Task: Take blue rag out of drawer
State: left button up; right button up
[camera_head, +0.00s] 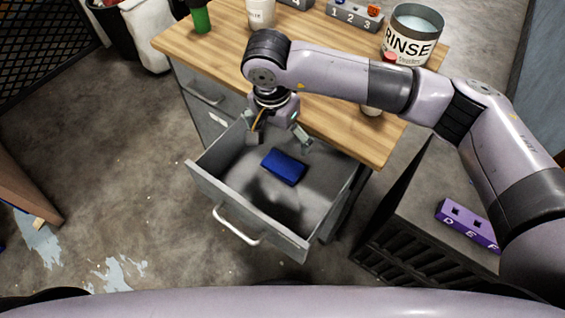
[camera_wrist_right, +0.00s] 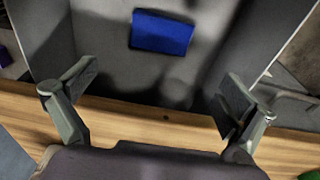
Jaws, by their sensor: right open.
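The blue rag (camera_head: 284,167) lies folded flat on the bottom of the open grey drawer (camera_head: 229,194), toward its back half. It also shows in the right wrist view (camera_wrist_right: 162,33), at the top middle, beyond the fingers. My right gripper (camera_head: 279,141) is over the back part of the drawer, above and behind the rag. In the right wrist view its two fingers (camera_wrist_right: 155,97) are spread wide with nothing between them. The rag is apart from the fingers. My left gripper is not in view.
The wooden tabletop (camera_head: 330,120) overhangs the drawer's back. On it stand a RINSE can (camera_head: 411,48), a white cup (camera_head: 261,14), a green bottle (camera_head: 201,18) and a numbered grey block (camera_head: 354,15). A purple lettered block (camera_head: 466,222) lies on a dark crate at right.

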send_over(282, 164)
jog(key=f, duration=0.8)
jog(key=shift+s+f+p, duration=0.15)
jog(key=shift+s+p, duration=0.1)
jog(key=shift+p, duration=0.15)
notch_tip(282, 164, down, 4)
jog(key=shift+w+f+p, duration=0.1)
jog(key=shift+w+p, duration=0.05)
jog(key=shift+p, duration=0.3)
jog(key=shift+w+f, duration=0.1)
jog(key=shift+f, duration=0.45)
jog(key=shift+c, duration=0.4)
jog(key=c, duration=0.7)
